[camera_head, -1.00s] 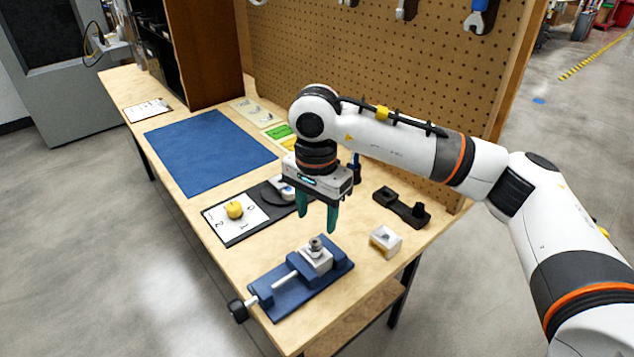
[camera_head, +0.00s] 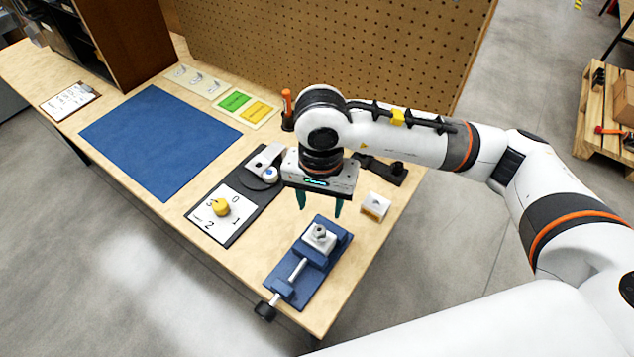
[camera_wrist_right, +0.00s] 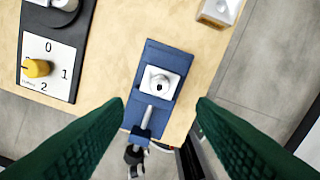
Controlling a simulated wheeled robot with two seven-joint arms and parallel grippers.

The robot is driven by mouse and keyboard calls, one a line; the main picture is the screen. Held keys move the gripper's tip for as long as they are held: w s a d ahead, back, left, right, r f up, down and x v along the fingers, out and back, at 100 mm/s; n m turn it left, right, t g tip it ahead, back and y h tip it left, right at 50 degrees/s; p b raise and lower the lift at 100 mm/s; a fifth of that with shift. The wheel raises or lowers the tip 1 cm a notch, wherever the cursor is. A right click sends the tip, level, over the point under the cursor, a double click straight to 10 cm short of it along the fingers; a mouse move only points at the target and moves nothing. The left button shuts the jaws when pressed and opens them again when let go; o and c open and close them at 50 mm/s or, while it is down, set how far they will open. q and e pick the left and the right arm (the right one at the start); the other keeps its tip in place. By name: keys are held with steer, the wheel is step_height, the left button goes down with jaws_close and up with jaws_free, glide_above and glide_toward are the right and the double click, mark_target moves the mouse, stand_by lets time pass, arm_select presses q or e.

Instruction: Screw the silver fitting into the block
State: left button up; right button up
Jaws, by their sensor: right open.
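The silver fitting (camera_head: 320,231) stands upright on top of the pale block (camera_head: 318,241); how deep it sits in the block I cannot tell. The block is held in the blue vise (camera_head: 287,268) near the table's front right edge. The fitting (camera_wrist_right: 160,81) and vise (camera_wrist_right: 153,57) also show in the right wrist view. My right gripper (camera_head: 319,207) is open and empty, with green fingers pointing down, above and behind the vise. In the right wrist view its fingers (camera_wrist_right: 160,105) are wide apart, with the vise between and beyond them. My left gripper is not in view.
A dial board with a yellow knob (camera_head: 221,207) lies left of the vise. A second white block (camera_head: 375,206) sits to the right, with a black holder (camera_head: 382,168) behind it. A blue mat (camera_head: 160,140) covers the table's left. A pegboard (camera_head: 330,45) stands at the back.

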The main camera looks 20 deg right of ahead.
mark_target(319, 229)
step_height(319, 229, down, 10)
steer(key=shift+f+p, duration=0.1)
steer(key=shift+p, duration=0.4)
steer(key=shift+c, duration=0.4)
steer(key=c, duration=0.9)
steer(key=shift+m, duration=0.3)
steer(key=shift+c, duration=0.4)
steer(key=m, duration=0.3)
steer(key=shift+b, duration=0.3)
steer(key=shift+m, duration=0.3)
steer(key=shift+m, duration=1.9)
